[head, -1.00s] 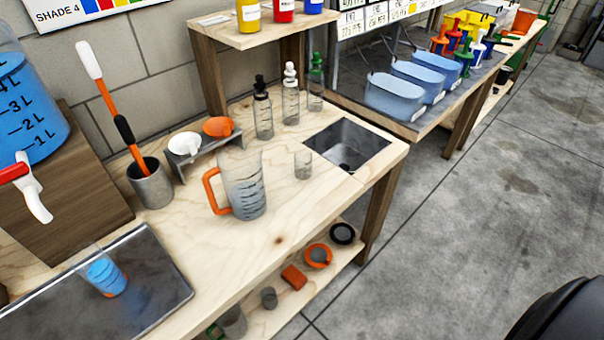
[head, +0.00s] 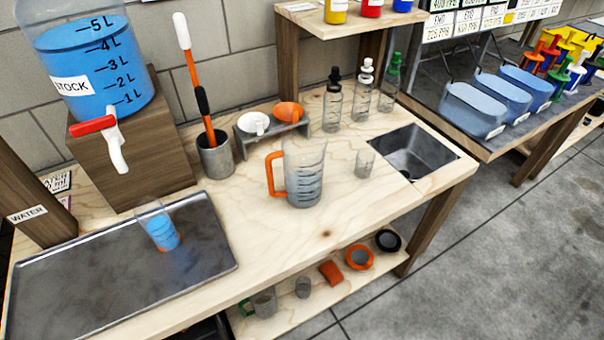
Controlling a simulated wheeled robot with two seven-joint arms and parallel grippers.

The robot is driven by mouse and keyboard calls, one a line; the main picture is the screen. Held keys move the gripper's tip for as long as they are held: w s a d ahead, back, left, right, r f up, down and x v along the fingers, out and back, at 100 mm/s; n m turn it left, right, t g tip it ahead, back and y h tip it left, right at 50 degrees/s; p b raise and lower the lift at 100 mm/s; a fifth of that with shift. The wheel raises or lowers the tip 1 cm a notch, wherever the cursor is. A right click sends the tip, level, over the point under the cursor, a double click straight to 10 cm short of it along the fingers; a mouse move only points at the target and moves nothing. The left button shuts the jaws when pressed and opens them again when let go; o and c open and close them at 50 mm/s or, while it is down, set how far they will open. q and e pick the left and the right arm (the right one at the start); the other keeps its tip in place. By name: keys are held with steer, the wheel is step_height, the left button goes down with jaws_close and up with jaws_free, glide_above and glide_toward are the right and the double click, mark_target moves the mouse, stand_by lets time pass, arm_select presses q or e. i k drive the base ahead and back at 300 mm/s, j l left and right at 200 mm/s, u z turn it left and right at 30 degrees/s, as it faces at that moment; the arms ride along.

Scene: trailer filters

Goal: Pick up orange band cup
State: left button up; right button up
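A small clear cup (head: 160,228) stands on the dark metal tray (head: 75,288) at the lower left of the head view. It holds blue liquid and shows a bit of orange at its base, which may be the orange band. Neither of my grippers is in view, and nothing touches the cup.
A blue stock tank (head: 75,75) with a red-handled tap (head: 95,124) sits on a wooden block behind the tray. An orange-handled jug (head: 303,190), a small clear beaker (head: 364,163) and a grey brush holder (head: 214,158) stand on the bench. Bare wood lies in front of the jug.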

mark_target(150, 213)
steer(key=j+u, duration=0.15)
steer(key=u, duration=0.35)
steer(key=j+u, duration=0.15)
steer(key=u, duration=0.3)
steer(key=k+j+z, duration=0.2)
steer(key=z, duration=0.15)
steer(key=k+j+z, duration=0.2)
steer(key=z, duration=0.15)
